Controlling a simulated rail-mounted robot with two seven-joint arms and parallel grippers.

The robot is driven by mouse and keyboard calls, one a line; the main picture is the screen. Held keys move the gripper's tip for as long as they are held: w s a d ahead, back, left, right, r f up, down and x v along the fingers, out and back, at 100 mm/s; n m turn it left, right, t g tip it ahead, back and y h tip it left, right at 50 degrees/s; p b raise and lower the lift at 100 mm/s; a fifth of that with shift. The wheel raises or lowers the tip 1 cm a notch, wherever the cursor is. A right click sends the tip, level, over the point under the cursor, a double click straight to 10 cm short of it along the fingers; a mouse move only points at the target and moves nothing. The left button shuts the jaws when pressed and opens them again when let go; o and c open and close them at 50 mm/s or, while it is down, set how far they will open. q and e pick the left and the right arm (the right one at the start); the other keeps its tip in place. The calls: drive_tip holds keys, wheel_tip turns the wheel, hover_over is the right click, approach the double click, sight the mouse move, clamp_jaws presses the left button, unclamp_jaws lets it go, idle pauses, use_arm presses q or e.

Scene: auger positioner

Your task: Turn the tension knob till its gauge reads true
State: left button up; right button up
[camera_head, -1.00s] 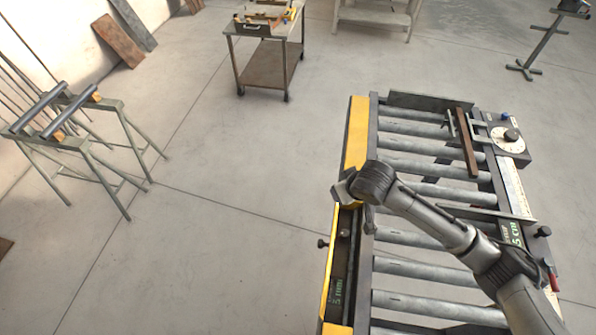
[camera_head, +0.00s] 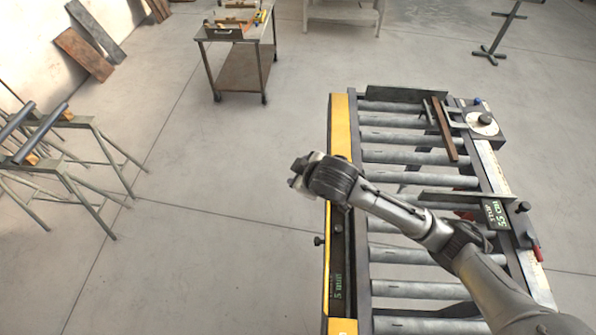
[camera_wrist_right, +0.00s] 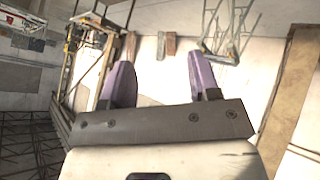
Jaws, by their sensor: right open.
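The roller table (camera_head: 395,157) stands at right in the head view. A small black knob (camera_head: 319,241) sticks out from its yellow left side rail, beside a dark display (camera_head: 338,286) with green figures ending in mm. Another dark knob (camera_head: 523,207) is by a green-figured display (camera_head: 495,214) on the right rail. A white dial (camera_head: 482,124) with a black knob is at the far right corner. I cannot tell which is the tension knob. My right gripper (camera_head: 300,173) is above and left of the yellow rail, apart from the knobs. Its purple fingers (camera_wrist_right: 160,80) are open and empty.
A wooden bar (camera_head: 444,130) and a metal fence (camera_head: 460,197) lie over the rollers. A red handle (camera_head: 538,254) is on the right side. Sawhorses (camera_head: 65,160) stand at left, a wheeled cart (camera_head: 243,70) at the back. The floor left of the table is clear.

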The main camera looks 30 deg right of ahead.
idle(0.3)
drive_tip(key=g+h+b, duration=0.1)
drive_tip(key=g+h, duration=0.2)
drive_tip(key=g, duration=0.2)
hover_over(339, 229)
drive_tip(key=s+d, duration=0.2)
drive_tip(key=d, duration=0.6)
wheel_tip(339, 229, down, 14)
drive_tip(key=f, duration=0.1)
drive_tip(key=s+f+g+y, duration=0.1)
drive_tip(key=s+f+y, duration=0.1)
drive_tip(key=y, duration=0.1)
drive_tip(key=w+a+f+n+y, duration=0.1)
drive_tip(key=a+f, duration=0.1)
drive_tip(key=f, duration=0.1)
drive_tip(key=w+a+f+n+y, duration=0.1)
drive_tip(key=a+f, duration=0.2)
drive_tip(key=f, duration=0.1)
drive_tip(key=w+a+f+n+y, duration=0.1)
drive_tip(key=a+f+n, duration=0.1)
drive_tip(key=f, duration=0.1)
drive_tip(key=shift+w+a+f, duration=0.3)
drive_tip(key=shift+w+f, duration=0.1)
drive_tip(key=shift+w+a+f, duration=0.15)
drive_tip(key=shift+f, duration=0.4)
